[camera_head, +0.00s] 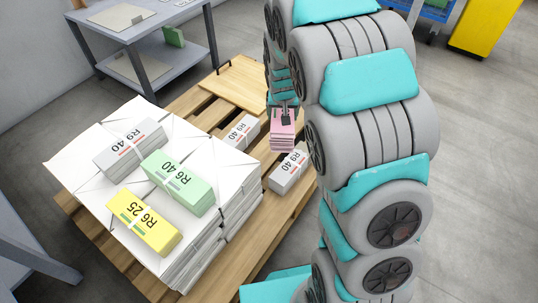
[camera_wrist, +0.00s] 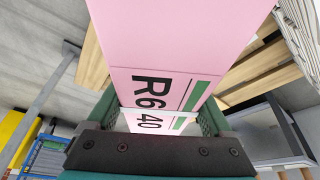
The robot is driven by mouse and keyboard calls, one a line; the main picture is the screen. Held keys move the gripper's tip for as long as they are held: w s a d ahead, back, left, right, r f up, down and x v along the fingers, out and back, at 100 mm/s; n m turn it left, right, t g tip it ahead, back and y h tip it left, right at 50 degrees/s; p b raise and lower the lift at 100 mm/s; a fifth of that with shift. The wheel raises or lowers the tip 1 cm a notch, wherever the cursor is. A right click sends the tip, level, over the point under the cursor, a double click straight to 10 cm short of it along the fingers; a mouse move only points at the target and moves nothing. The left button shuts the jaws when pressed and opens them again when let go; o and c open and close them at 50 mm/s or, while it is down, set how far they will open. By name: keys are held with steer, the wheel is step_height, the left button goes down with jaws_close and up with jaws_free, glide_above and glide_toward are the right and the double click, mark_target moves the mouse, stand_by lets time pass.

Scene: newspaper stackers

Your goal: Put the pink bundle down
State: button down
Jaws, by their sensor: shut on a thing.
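The pink bundle (camera_head: 283,133) is held in my gripper (camera_head: 284,112) at the end of my arm, in front of the pallet's right part in the head view. In the wrist view the pink bundle (camera_wrist: 180,50) fills the middle, with "R6 40" and a green stripe on its face. My gripper's fingers (camera_wrist: 160,118) are shut on its two sides. Whether its underside touches anything cannot be told. The bundle partly covers the gap between two grey R9 40 bundles, one behind (camera_head: 240,131) and one in front (camera_head: 289,172).
A white stack (camera_head: 235,205) on the wooden pallet (camera_head: 190,100) carries a grey bundle (camera_head: 130,148), a green bundle (camera_head: 178,182) and a yellow bundle (camera_head: 144,222). A bare board (camera_head: 232,85) lies at the pallet's back. A grey shelf table (camera_head: 150,20) stands behind.

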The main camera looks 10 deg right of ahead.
steer(key=w+f+m+h+b, duration=0.1)
steer(key=w+f+m+b, duration=0.3)
steer(key=f, duration=0.3)
steer(key=m+h+b, duration=0.1)
steer(key=m+b, duration=0.1)
steer(key=b, duration=0.1)
glide_above(271, 152)
step_height(271, 152, down, 8)
steer(key=shift+g, duration=0.4)
steer(key=shift+f+b, duration=0.6)
steer(key=shift+f, duration=4.05)
steer(key=shift+f, duration=0.2)
jaws_free()
steer(key=shift+s, duration=0.1)
